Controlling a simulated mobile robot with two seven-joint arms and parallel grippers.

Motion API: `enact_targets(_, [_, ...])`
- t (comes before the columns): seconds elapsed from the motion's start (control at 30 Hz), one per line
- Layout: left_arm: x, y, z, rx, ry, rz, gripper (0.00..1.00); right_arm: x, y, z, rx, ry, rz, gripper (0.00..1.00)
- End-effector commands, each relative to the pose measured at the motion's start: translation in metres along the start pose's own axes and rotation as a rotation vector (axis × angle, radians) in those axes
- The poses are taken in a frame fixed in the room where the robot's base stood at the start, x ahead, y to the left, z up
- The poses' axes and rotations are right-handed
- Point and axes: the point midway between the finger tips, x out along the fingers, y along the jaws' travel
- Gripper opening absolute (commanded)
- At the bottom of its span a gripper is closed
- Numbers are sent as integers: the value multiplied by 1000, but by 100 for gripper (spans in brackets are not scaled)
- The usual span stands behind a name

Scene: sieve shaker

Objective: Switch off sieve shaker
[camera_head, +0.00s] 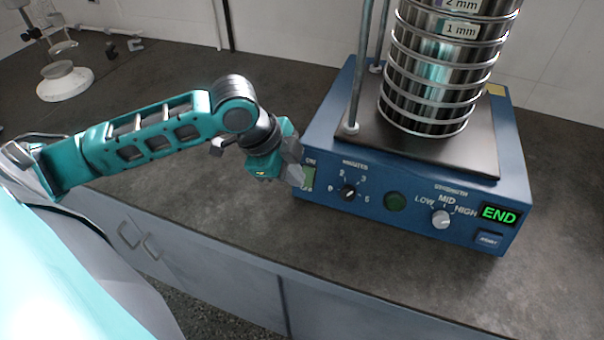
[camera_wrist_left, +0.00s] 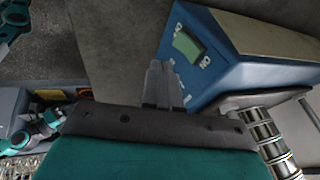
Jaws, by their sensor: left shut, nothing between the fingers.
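The blue sieve shaker (camera_head: 470,195) stands on the dark worktop, with a stack of steel sieves (camera_head: 430,75) on top. Its lit display (camera_head: 499,214) reads "END". The green power switch (camera_head: 307,180) is at the left end of the front panel, partly covered by my gripper in the head view. It shows whole, between ON and OFF-side lettering, in the left wrist view (camera_wrist_left: 188,46). My left gripper (camera_head: 298,174) is shut and empty, with its tips close to the switch. The wrist view shows the tips (camera_wrist_left: 160,68) just short of the panel; contact is hard to tell.
The panel also has a minutes knob (camera_head: 348,192), a round green button (camera_head: 395,201), a strength knob (camera_head: 440,219) and a start button (camera_head: 488,240). A white-based stand (camera_head: 65,82) is at the far left. The worktop between is mostly clear.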

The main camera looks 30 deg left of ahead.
Motion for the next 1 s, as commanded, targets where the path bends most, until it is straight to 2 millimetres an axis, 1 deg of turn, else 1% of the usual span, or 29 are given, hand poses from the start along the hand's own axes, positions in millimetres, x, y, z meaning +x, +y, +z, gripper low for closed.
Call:
enact_targets(0.03, [12, 0, -1, -3, 3, 2, 0, 0, 0, 0, 0, 0, 0, 0])
enact_targets(0.07, [18, 1, -1, -3, 3, 3, 0, 0, 0, 0, 0, 0, 0, 0])
enact_targets(0.13, [26, -7, 2, -3, 0, -2, 0, 0, 0, 0, 0, 0, 0, 0])
enact_targets(0.3, [41, -17, 6, -1, 0, 0, 0, 0, 0, 0, 0, 0, 0, 0])
enact_targets(0.5, [47, -22, 8, 1, 0, -1, 0, 0, 0, 0, 0, 0, 0, 0])
enact_targets(0.83, [48, -22, 9, 1, 0, -2, 0, 0, 0, 0, 0, 0, 0, 0])
enact_targets(0.97, [53, -28, 8, 8, 2, -26, 0, 3, 0, 3, 0, 1, 0, 0])
enact_targets(1.0, [52, -28, 8, 8, 2, -27, 0, 2, 0, 2, 0, 0, 0, 0])
